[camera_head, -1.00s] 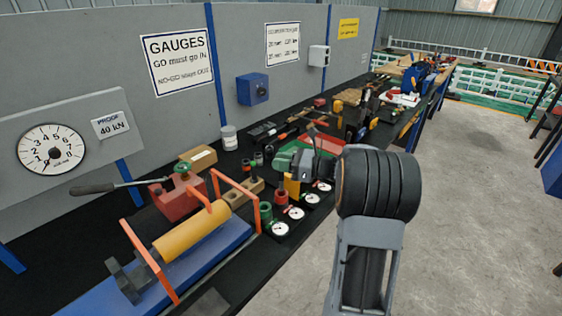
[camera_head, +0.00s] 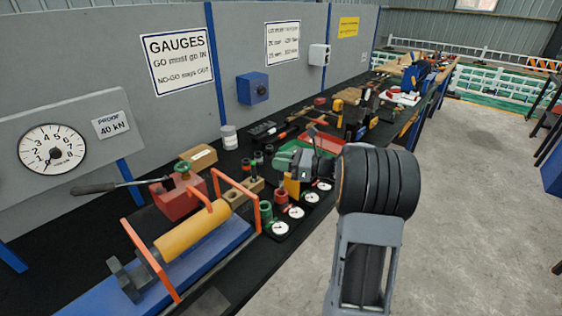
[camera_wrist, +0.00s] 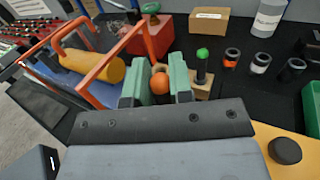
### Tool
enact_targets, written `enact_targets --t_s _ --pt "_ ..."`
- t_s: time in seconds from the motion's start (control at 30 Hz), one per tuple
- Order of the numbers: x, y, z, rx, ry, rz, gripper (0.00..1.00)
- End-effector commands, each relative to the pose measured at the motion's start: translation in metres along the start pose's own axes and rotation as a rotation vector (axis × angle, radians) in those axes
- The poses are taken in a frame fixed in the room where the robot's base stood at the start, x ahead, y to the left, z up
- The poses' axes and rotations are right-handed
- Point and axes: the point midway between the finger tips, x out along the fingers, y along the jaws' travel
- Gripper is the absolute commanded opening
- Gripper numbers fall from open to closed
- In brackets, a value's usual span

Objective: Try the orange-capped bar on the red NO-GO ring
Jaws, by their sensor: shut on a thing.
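My gripper (camera_wrist: 161,84) is shut on the orange-capped bar, with its green fingers on both sides of the round orange cap (camera_wrist: 159,83) in the wrist view. The bar's shaft is mostly hidden, so I cannot tell how high it is held. The red ring (camera_head: 281,197) stands on the bench near the dial gauges in the head view, with a green ring (camera_head: 267,212) to its left. In the wrist view I cannot make out the red ring. A green-capped bar (camera_wrist: 202,60) stands in a wooden block (camera_wrist: 201,88) right of my fingers.
A blue-based rig with orange frames and a yellow cylinder (camera_head: 193,230) lies at the front left. A red vise-like body (camera_head: 177,196) is behind it. Several dial gauges (camera_head: 296,213) line the bench edge. Small banded cylinders (camera_wrist: 260,62) stand beyond the block.

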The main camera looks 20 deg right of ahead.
Motion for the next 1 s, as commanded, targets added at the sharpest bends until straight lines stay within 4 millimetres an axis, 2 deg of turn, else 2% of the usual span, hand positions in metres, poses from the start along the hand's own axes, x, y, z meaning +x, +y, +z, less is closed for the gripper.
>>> enact_targets --t_s 0.57,1.0 --pt "0.000 0.000 0.000 0.000 -0.001 0.000 0.00" --pt "0.000 0.000 -0.012 -0.001 -0.001 0.000 0.00"
